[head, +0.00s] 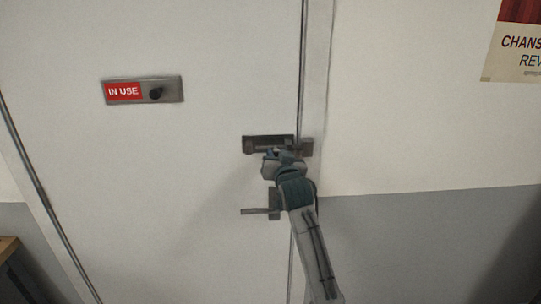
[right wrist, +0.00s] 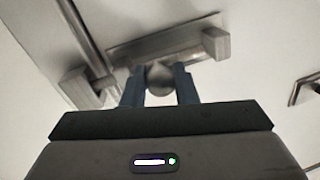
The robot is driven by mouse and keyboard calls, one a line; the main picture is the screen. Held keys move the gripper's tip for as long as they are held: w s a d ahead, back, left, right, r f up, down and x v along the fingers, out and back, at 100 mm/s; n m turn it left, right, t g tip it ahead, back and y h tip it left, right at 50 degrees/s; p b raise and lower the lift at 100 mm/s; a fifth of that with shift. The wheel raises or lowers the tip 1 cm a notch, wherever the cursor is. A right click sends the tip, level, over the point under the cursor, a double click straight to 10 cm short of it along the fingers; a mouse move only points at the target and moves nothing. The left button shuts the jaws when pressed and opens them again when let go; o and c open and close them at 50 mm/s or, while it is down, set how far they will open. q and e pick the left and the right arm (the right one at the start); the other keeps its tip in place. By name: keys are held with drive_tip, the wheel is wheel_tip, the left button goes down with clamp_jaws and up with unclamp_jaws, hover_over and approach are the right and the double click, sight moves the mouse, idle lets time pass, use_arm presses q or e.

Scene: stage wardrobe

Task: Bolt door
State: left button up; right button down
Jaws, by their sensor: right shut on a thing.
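The white door (head: 190,190) stands flush in its frame. A dark metal bolt (head: 268,140) is mounted near its right edge, and the keeper (head: 307,147) sits on the frame beside it. My right gripper (head: 281,155) is at the bolt and hides part of it. In the right wrist view, my fingers (right wrist: 159,92) are shut on the round bolt knob (right wrist: 160,76). The bolt's bracket (right wrist: 216,44) is at the right and the keeper (right wrist: 80,88) at the left. A finger partly hides the rod, so I cannot tell how far it enters the keeper. My left gripper is out of view.
A door handle (head: 260,212) is just below the bolt, close to my right arm. An "IN USE" sign plate (head: 170,90) with a black knob is at the upper left. A poster (head: 515,50) hangs on the right wall. The space before the door looks clear.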

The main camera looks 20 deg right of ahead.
drive_tip(key=c, duration=1.1)
unclamp_jaws()
drive_tip(key=shift+s+d, duration=0.1)
drive_tip(key=shift+d, duration=0.05)
drive_tip(key=shift+c, duration=0.2)
drive_tip(key=shift+d, duration=0.15)
drive_tip(key=shift+s, duration=0.1)
drive_tip(key=s+a+b, duration=0.1)
drive_tip(key=s+b, duration=0.3)
drive_tip(key=s, duration=0.6)
drive_tip(key=shift+s+a, duration=0.25)
drive_tip(key=shift+s, duration=0.05)
